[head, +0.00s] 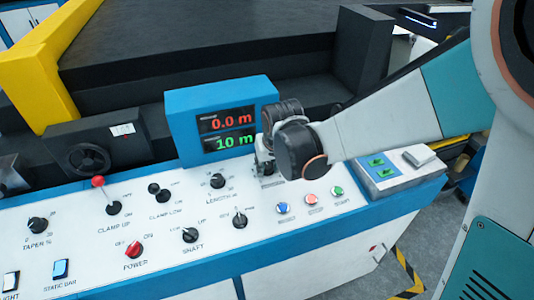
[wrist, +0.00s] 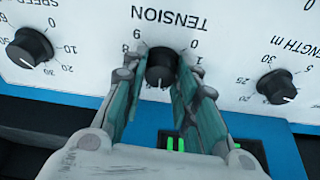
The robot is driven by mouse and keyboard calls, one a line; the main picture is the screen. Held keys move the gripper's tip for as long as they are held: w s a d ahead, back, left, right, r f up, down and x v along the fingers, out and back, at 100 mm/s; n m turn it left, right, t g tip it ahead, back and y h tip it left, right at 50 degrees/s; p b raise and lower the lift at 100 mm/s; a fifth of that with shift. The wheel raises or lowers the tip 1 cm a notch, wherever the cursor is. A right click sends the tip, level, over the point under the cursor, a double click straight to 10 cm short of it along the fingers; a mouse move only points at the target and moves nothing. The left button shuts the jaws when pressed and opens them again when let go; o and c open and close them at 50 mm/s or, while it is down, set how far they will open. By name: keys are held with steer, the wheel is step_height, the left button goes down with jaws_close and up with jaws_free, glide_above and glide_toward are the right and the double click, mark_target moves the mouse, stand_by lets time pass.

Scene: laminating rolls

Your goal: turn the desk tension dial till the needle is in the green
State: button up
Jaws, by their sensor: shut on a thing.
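The tension dial (wrist: 161,68) is a black round knob with a white pointer line, under the upside-down word TENSION in the wrist view. Its pointer line faces the bottom of that picture. My gripper (wrist: 160,62) has a finger on each side of the knob and is shut on it. In the head view my gripper (head: 265,160) reaches down to the panel just right of the blue display box, and my wrist largely hides the dial. I see no needle gauge or green band in either view.
The blue display box (head: 222,120) shows 0.0 m in red and 10 m in green. The length knob (head: 217,181) and the speed knob (wrist: 30,47) flank the dial.

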steer(key=o, duration=1.1)
steer(key=shift+c, duration=0.2)
